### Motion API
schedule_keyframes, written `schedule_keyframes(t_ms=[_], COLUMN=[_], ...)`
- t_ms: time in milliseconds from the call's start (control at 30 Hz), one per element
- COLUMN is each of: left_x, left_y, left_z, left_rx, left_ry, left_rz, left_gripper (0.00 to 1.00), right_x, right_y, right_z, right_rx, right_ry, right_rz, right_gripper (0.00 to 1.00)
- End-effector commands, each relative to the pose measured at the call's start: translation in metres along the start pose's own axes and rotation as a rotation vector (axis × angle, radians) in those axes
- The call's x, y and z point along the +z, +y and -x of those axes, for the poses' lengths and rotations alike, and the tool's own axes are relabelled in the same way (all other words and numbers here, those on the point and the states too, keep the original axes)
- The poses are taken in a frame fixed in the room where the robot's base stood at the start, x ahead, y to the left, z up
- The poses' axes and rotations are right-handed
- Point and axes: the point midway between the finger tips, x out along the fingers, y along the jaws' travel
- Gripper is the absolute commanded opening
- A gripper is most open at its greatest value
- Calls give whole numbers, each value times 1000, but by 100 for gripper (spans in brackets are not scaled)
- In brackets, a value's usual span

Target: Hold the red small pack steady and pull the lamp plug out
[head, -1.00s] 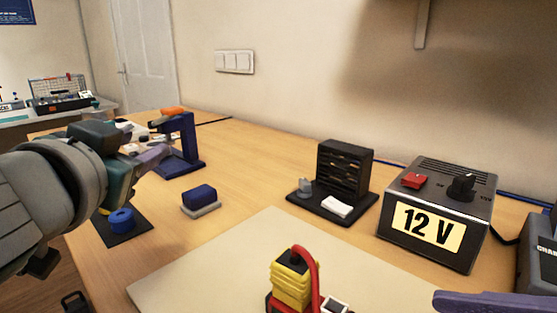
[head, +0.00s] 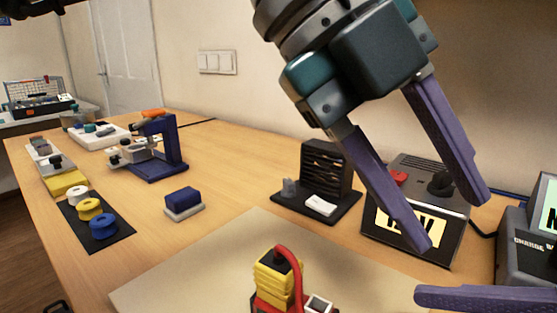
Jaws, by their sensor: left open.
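A yellow ribbed block with a black top (head: 277,272) stands at the bottom middle of the head view, with a red cable looping over its right side. A red part (head: 264,304) shows at its foot, cut off by the picture edge; I cannot tell for certain whether this is the small red pack or which part is the lamp plug. My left gripper (head: 450,222) is open and empty, high at right, its purple fingers pointing down in front of the 12 V box. One purple finger of my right gripper (head: 486,298) shows at bottom right; its other finger is hidden.
The 12 V box (head: 452,243) is partly covered by my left fingers. A black slatted rack (head: 327,172), a blue block (head: 182,199), a blue stand (head: 166,150) and a black mat with spools (head: 110,234) are on the table. The pale board (head: 190,278) has free room left of the yellow block.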

Motion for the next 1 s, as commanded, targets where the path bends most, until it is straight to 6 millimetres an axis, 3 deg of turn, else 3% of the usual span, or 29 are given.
schedule_keyframes(t_ms=[100,300,633,1000], left_x=[21,41,44,44], left_y=[34,66,73,73], left_z=[22,60,70,69], left_rx=[272,535,589,586], left_ry=[-125,-271,-300,-297], left_rz=[7,57,72,71], left_gripper=[50,50,50,50], right_x=[0,0,1,2], right_y=[0,0,-1,0], right_z=[0,0,-8,-71], right_rx=[0,0,-1,0], right_ry=[0,0,-3,-6], right_rz=[0,0,0,-2], right_gripper=[82,82,82,82])
